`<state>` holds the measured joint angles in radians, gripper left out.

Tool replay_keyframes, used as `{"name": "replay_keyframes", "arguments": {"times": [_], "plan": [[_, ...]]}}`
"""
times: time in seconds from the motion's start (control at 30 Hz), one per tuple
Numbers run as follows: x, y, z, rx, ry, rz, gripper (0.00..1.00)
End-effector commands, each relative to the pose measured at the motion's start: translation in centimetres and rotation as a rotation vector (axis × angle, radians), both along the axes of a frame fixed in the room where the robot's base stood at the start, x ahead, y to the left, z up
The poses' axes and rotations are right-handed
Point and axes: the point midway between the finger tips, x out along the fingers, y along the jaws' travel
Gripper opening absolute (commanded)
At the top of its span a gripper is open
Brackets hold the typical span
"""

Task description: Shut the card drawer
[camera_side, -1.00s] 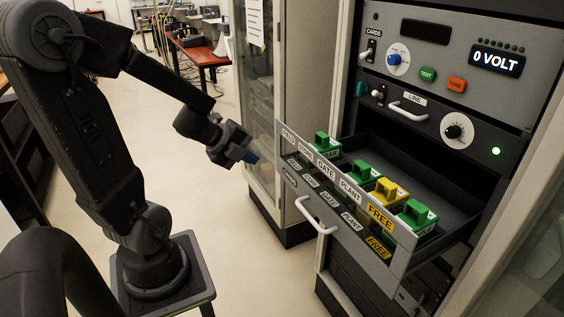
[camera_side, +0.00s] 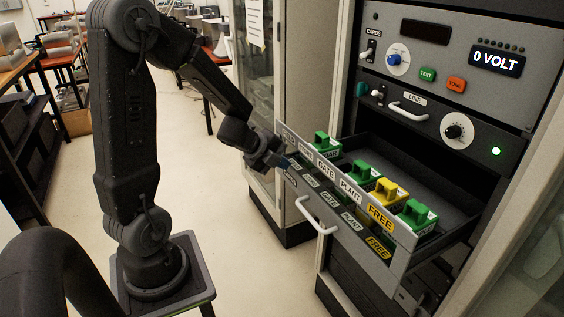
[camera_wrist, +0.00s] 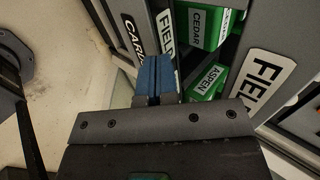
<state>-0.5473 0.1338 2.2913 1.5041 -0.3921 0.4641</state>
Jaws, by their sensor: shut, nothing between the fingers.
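The card drawer (camera_side: 347,222) stands pulled out of the rack, with a white handle (camera_side: 316,215) on its grey front. Its front labels include GATE, PLANT and a yellow FREE. Green cards (camera_side: 362,171) and a yellow card (camera_side: 388,193) stand in it. My gripper (camera_side: 284,163) is shut and empty at the left end of the drawer front. In the wrist view its blue fingertips (camera_wrist: 155,75) are together beside the FIELD label (camera_wrist: 165,31), and green cards marked CEDAR (camera_wrist: 201,26) and ASPEN (camera_wrist: 210,78) show beyond. I cannot tell whether the fingertips touch the front.
Above the drawer are a LINE panel (camera_side: 427,119) with a handle and knob, and a control panel reading 0 VOLT (camera_side: 496,60). A glass-doored cabinet (camera_side: 258,90) stands left of the rack. The floor (camera_side: 250,260) in front of the drawer is clear.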

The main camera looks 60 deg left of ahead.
Motion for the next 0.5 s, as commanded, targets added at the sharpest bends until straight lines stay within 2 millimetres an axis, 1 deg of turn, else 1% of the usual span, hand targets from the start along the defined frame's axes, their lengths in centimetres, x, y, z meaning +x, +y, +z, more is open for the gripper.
{"name": "replay_keyframes", "arguments": {"times": [0.27, 0.37, 0.5], "plan": [[0.3, 0.0, 0.0, 0.0, 0.0, -0.001, 0.0], [1.0, -0.1, 0.0, 0.0, 0.0, -0.004, 0.0], [3.1, -0.1, -0.1, 0.001, 0.001, -0.006, 0.0]]}}
